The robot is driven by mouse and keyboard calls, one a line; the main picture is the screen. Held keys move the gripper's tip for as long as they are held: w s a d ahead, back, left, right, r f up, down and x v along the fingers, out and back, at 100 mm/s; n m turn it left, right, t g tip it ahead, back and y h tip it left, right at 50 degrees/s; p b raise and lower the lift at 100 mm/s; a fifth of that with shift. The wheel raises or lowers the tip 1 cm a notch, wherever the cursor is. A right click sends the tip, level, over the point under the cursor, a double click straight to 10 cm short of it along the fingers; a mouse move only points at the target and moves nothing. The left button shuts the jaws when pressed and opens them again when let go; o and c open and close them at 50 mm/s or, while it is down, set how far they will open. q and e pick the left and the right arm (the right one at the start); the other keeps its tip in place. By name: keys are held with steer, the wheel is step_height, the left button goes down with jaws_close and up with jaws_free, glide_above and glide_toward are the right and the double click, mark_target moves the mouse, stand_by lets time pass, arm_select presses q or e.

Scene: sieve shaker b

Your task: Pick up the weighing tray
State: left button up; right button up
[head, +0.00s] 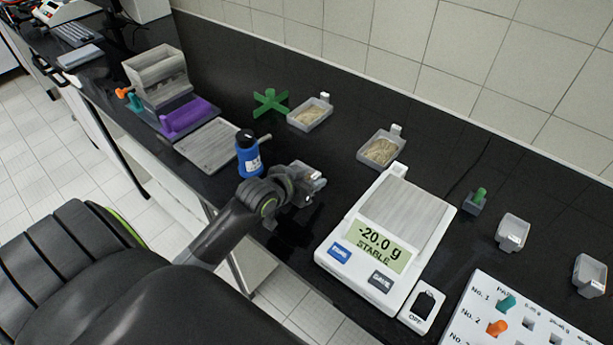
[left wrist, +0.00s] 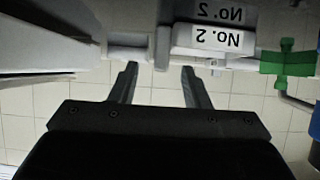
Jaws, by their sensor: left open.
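Two clear trays with tan grains stand behind my left gripper in the head view, the left grain tray (head: 297,122) and the right grain tray (head: 369,157). Both have white tabs. I cannot tell which tray is the weighing tray. My left gripper (head: 314,182) is low over the bench, between the blue bottle (head: 249,160) and the scale (head: 345,229). Pale shapes at its fingers are too small to tell apart. In the left wrist view the fingers (left wrist: 158,80) are apart with nothing clearly gripped. Upside-down "No. 2" labels (left wrist: 222,38) show beyond them. My right gripper is not visible.
The scale reads -20.0 g, STABLE, and its pan looks empty. A green cross-shaped piece (head: 270,102) stands behind the bottle. A grey plate (head: 207,146) lies left of it. Small clear containers (head: 512,232) and a numbered board (head: 480,300) are at right. The tiled wall bounds the bench.

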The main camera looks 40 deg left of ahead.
mark_target(313, 177)
arm_select(q)
steer(key=shift+x, duration=1.65)
steer(key=shift+s, duration=0.1)
jaws_close()
